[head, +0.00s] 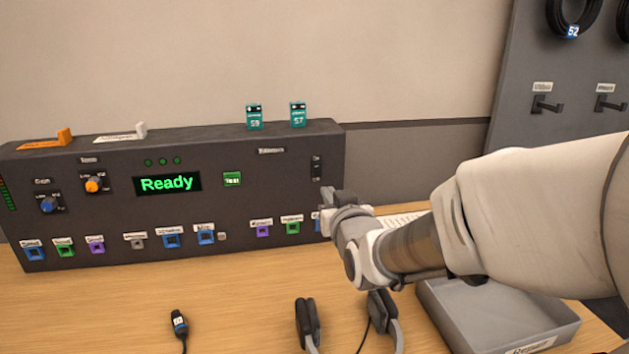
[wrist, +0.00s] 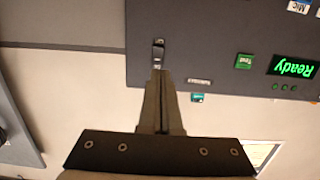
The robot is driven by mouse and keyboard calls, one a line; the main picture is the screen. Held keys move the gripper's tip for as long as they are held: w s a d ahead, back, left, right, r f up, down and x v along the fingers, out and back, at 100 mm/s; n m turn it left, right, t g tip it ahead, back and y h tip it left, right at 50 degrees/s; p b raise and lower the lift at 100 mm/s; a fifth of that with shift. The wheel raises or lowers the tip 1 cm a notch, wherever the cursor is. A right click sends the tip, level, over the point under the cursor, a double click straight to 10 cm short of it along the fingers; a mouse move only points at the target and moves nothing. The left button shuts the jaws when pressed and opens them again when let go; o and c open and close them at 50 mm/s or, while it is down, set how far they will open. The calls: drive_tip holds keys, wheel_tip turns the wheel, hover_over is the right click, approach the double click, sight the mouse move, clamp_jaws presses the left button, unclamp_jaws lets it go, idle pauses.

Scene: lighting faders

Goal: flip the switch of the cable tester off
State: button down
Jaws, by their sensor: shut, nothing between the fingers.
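The cable tester (head: 110,222) is a long dark panel on the desk, with a green "Ready" display (head: 167,183). Its small switch (head: 316,170) sits near the panel's right end, with a small light label above it; its position is too small to tell. My gripper (head: 327,198) is shut and empty, just below and right of the switch in the head view. In the wrist view, which is upside down, the switch (wrist: 158,50) is just beyond the closed fingertips (wrist: 160,74). I cannot tell whether they touch it.
A green button (head: 232,179), knobs and several coloured ports line the panel. Two teal tags (head: 254,117) stand on top. Headphones (head: 307,320), a cable plug (head: 179,323) and a grey tray (head: 490,315) lie in front. A hook board (head: 560,70) is at the right.

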sight(316, 175)
drive_tip(key=b+x, duration=0.1)
drive_tip(key=x, duration=0.9)
drive_tip(key=shift+w+f+b, duration=0.1)
drive_tip(key=shift+w+b, duration=0.05)
drive_tip(key=shift+b, duration=0.2)
drive_tip(key=shift+w+f+b, duration=0.15)
drive_tip(key=shift+b, duration=0.7)
drive_tip(key=shift+r, duration=0.25)
drive_tip(key=shift+f, duration=0.15)
